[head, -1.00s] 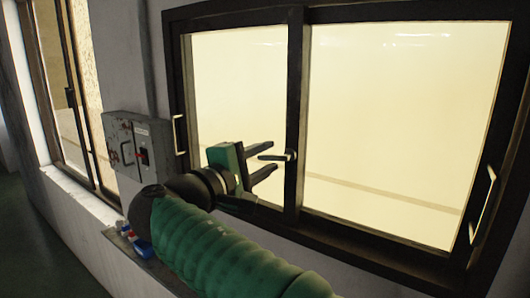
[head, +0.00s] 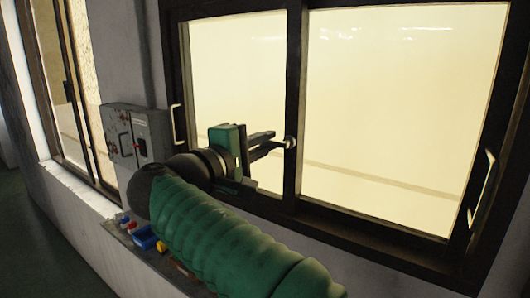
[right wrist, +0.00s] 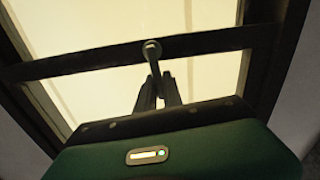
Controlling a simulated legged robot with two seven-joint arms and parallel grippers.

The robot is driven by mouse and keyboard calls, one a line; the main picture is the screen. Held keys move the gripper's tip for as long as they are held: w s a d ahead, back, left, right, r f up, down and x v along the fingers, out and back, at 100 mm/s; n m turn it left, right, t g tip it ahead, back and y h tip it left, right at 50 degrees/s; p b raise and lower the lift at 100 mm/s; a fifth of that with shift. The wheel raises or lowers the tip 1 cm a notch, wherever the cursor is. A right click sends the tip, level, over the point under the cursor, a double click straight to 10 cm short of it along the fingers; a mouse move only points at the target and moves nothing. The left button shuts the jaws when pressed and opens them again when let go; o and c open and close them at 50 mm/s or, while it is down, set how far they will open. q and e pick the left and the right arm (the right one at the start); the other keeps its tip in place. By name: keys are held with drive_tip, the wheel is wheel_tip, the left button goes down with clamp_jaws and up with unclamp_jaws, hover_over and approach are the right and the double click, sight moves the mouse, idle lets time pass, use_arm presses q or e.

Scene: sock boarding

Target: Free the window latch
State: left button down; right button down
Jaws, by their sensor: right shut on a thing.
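The window latch (head: 290,143) is a small light metal handle with a round pivot on the dark middle upright of the sliding window. It also shows in the right wrist view (right wrist: 152,48), where its lever runs from the pivot in between my fingers. My right gripper (head: 274,144) is shut on the latch lever, just left of the upright. In the right wrist view its two dark fingers (right wrist: 158,88) are close together, and they hide the lever's end. My left gripper is not in view.
The dark-framed window (head: 240,208) has pale pull handles at its left (head: 177,125) and right (head: 481,190) sides. A worn grey switch box (head: 122,138) hangs on the wall at left. A ledge below holds a blue bin (head: 144,238) and small coloured items.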

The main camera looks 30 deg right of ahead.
drive_tip(key=shift+f+m, duration=0.15)
drive_tip(key=shift+m, duration=0.35)
drive_tip(key=shift+r, duration=0.2)
drive_tip(key=c, duration=1.6)
unclamp_jaws()
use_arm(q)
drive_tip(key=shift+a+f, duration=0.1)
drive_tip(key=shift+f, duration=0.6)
use_arm(e)
drive_tip(key=shift+o, duration=0.6)
drive_tip(key=shift+a+r, duration=0.1)
drive_tip(key=shift+a, duration=0.05)
